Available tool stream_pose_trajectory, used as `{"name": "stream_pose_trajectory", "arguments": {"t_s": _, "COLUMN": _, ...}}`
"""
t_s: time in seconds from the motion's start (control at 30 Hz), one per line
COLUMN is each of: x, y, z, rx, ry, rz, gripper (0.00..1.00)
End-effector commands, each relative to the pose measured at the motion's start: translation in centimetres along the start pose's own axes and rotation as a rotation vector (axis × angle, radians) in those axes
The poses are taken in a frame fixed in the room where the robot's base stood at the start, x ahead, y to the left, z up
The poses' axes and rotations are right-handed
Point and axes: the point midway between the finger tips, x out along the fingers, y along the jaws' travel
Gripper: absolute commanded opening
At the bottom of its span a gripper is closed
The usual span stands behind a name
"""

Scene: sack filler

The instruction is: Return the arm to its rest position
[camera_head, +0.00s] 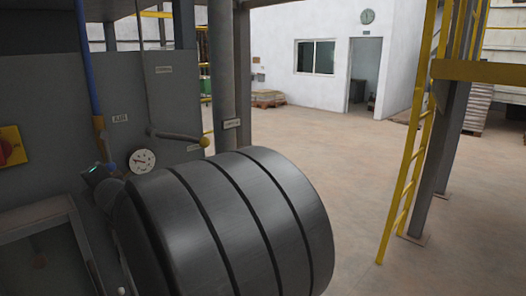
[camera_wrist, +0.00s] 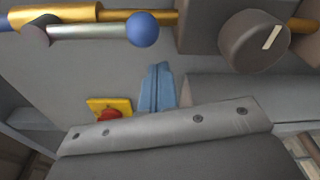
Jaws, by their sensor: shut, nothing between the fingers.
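My gripper (camera_wrist: 159,66) shows in the wrist view as two blue fingers pressed together, with nothing between them. They rise from behind a grey, bolted body at the bottom of that view. The fingertips point toward a grey panel (camera_wrist: 75,72), apart from the lever above as far as I can tell. In the head view I cannot make out my gripper. A large dark ribbed cylinder fills the lower middle there, and I cannot tell whether it is mine.
The wrist view shows a blue ball knob (camera_wrist: 142,29) on a metal lever, a yellow pipe (camera_wrist: 70,16), a dark dial (camera_wrist: 254,40) and a red switch (camera_wrist: 110,114). The head view shows a gauge (camera_head: 142,160), a yellow ladder (camera_head: 409,160) and open floor (camera_head: 330,150).

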Motion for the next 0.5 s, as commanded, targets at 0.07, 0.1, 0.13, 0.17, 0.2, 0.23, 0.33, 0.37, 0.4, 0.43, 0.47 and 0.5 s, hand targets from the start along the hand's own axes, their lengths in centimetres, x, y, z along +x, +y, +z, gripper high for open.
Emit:
{"name": "stream_pose_trajectory", "arguments": {"t_s": 0.07, "x": -0.1, "y": 0.6, "z": 0.0, "rx": 0.061, "ry": -0.001, "rz": 0.010, "gripper": 0.00}}
{"name": "stream_pose_trajectory", "arguments": {"t_s": 0.1, "x": -0.2, "y": 0.8, "z": -0.1, "rx": 0.103, "ry": -0.002, "rz": 0.014, "gripper": 0.00}}
{"name": "stream_pose_trajectory", "arguments": {"t_s": 0.13, "x": -0.2, "y": 1.0, "z": -0.1, "rx": 0.133, "ry": -0.003, "rz": 0.017, "gripper": 0.00}}
{"name": "stream_pose_trajectory", "arguments": {"t_s": 0.17, "x": -0.2, "y": 1.2, "z": -0.2, "rx": 0.163, "ry": -0.003, "rz": 0.021, "gripper": 0.00}}
{"name": "stream_pose_trajectory", "arguments": {"t_s": 0.2, "x": -0.3, "y": 1.5, "z": -0.3, "rx": 0.205, "ry": -0.004, "rz": 0.025, "gripper": 0.00}}
{"name": "stream_pose_trajectory", "arguments": {"t_s": 0.23, "x": -0.3, "y": 1.7, "z": -0.3, "rx": 0.236, "ry": -0.004, "rz": 0.029, "gripper": 0.00}}
{"name": "stream_pose_trajectory", "arguments": {"t_s": 0.33, "x": -0.4, "y": 2.3, "z": -0.5, "rx": 0.332, "ry": -0.004, "rz": 0.040, "gripper": 0.00}}
{"name": "stream_pose_trajectory", "arguments": {"t_s": 0.37, "x": -0.4, "y": 2.5, "z": -0.6, "rx": 0.360, "ry": -0.003, "rz": 0.043, "gripper": 0.00}}
{"name": "stream_pose_trajectory", "arguments": {"t_s": 0.4, "x": -0.5, "y": 2.6, "z": -0.7, "rx": 0.393, "ry": -0.003, "rz": 0.046, "gripper": 0.00}}
{"name": "stream_pose_trajectory", "arguments": {"t_s": 0.43, "x": -0.5, "y": 2.8, "z": -0.7, "rx": 0.417, "ry": -0.003, "rz": 0.049, "gripper": 0.00}}
{"name": "stream_pose_trajectory", "arguments": {"t_s": 0.47, "x": -0.5, "y": 2.9, "z": -0.7, "rx": 0.439, "ry": -0.002, "rz": 0.051, "gripper": 0.00}}
{"name": "stream_pose_trajectory", "arguments": {"t_s": 0.5, "x": -0.5, "y": 3.1, "z": -0.8, "rx": 0.467, "ry": -0.002, "rz": 0.054, "gripper": 0.00}}
